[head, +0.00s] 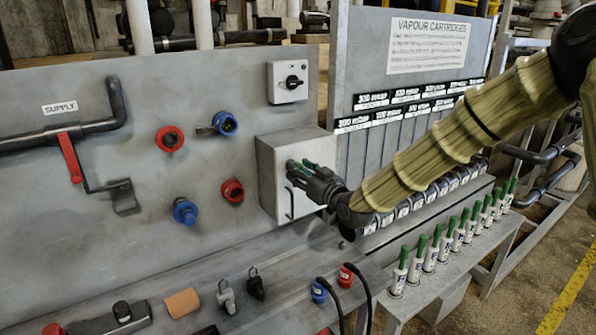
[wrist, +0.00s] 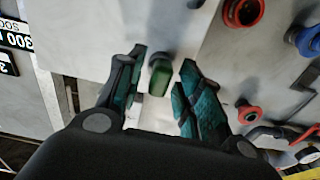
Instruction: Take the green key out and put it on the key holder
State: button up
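My gripper (head: 300,172) is in front of the grey box (head: 268,185) on the panel, with its teal finger pads toward the box. In the wrist view my gripper (wrist: 163,62) is open, one finger on each side of a small green piece, which looks like the green key (wrist: 159,78). Gaps show between the key and both fingers. The key seems to stand out from the box face, and its lower end is unclear. In the head view my gripper hides the key. I cannot pick out the key holder for sure.
Red and blue couplings (head: 170,139) stick out of the panel left of the box. A grey switch box (head: 288,82) sits above. Several green-topped cartridges (head: 417,258) stand on a bench at right. A lower shelf (head: 150,290) holds loose connectors and hoses.

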grip_shut()
jog(key=shift+s+d, duration=0.35)
jog(key=shift+s, duration=0.1)
dwell(0.9)
jog(key=shift+b+v, duration=0.55)
jog(key=shift+v, duration=1.85)
